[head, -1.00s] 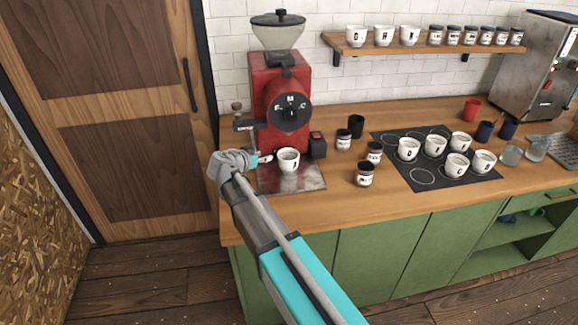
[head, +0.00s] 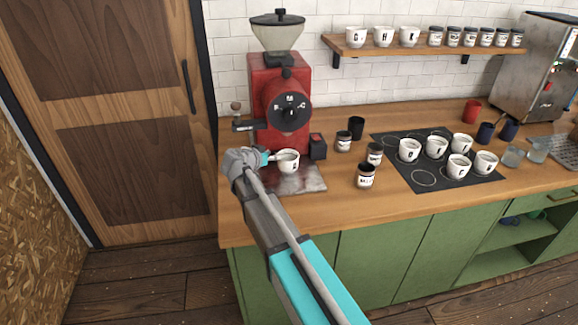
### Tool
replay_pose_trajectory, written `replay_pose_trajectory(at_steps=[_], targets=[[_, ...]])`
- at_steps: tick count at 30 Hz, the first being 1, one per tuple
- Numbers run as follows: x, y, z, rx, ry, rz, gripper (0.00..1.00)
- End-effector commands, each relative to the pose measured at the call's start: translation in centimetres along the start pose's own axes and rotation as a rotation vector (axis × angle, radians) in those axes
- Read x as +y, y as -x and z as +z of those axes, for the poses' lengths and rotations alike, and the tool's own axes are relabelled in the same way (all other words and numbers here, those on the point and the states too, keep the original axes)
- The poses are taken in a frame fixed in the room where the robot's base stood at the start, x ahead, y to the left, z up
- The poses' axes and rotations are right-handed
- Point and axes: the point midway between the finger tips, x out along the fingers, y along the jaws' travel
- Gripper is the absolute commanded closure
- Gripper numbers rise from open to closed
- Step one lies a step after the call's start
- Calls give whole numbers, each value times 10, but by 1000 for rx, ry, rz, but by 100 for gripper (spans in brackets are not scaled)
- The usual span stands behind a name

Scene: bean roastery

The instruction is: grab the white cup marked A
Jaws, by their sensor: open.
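A white cup (head: 288,161) stands upright on the metal tray (head: 308,181) at the foot of the red grinder. It bears a dark letter that could be A, but it is too small to be sure. My gripper (head: 270,158) is open at the cup's left side, its fingertips at or very near the cup wall. I cannot tell whether they touch it or reach around it. Several white lettered cups, one of them here (head: 409,150), stand on a black mat (head: 423,178) to the right; their letters are hard to read.
The red grinder (head: 281,100) rises right behind the cup. Dark labelled jars (head: 366,176) and a black cup (head: 356,128) stand to the right on the wooden counter (head: 335,205). A wall shelf (head: 425,47) holds more cups and jars. The counter's front strip is clear.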

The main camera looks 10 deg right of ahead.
Motion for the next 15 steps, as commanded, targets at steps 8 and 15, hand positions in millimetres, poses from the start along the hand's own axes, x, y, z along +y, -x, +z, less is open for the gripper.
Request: replay_pose_trajectory(at_steps=[8, 15], targets=[[-1, -33, 2, -1, 1, 0, 49], [0, -37, 0, -1, 1, -1, 49]])
